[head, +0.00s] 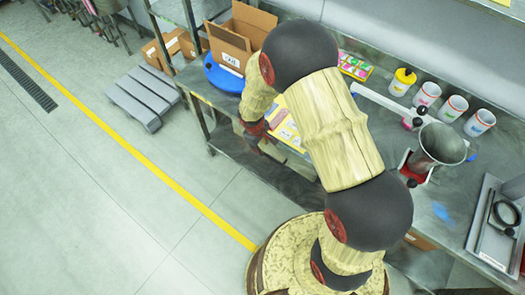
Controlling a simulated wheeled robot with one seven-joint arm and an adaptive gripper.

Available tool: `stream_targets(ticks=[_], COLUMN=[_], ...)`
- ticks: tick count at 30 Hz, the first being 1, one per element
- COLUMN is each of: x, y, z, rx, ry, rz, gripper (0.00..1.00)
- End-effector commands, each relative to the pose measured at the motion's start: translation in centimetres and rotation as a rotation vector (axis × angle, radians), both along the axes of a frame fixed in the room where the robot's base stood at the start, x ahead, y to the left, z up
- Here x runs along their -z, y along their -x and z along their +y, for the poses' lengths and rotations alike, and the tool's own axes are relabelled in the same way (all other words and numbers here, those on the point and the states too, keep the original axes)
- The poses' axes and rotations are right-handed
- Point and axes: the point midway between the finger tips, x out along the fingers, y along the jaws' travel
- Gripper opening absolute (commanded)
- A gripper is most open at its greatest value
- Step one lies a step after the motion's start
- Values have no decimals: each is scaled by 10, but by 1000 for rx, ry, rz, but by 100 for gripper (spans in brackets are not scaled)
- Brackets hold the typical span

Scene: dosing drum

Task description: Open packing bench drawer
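The packing bench (440,190) is a grey metal bench running from the upper left to the lower right in the head view. My arm reaches over its front edge. The red and black end of my arm, with my gripper (264,133), is at that front edge, left of the arm's middle link. My gripper's fingers are mostly hidden, so I cannot tell whether they are open or touching anything. The bench drawer is not clearly visible; my arm covers much of the front there. A yellow sheet with labels (285,129) shows beside my gripper.
On the bench are an open cardboard box (232,38), a blue round object (222,76), several white cups (428,93), a metal funnel (440,144) and a grey tray (487,258). A grey pallet (146,97) lies on the floor.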

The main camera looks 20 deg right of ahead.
Motion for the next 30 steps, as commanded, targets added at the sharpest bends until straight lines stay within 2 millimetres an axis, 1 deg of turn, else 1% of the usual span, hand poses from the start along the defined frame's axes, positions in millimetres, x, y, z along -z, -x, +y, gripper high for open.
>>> stream_targets(ticks=[1,6,12,16,24,30], x=[10,37,59,65,66,65], y=[0,-2,-5,-6,-7,-7], z=[-2,-6,-9,-10,-10,-10], rx=[0,1,0,1,0,0], ry=[1,1,0,0,0,0], rz=[3,3,2,1,1,1], gripper=[27,27,27,27,27,16])
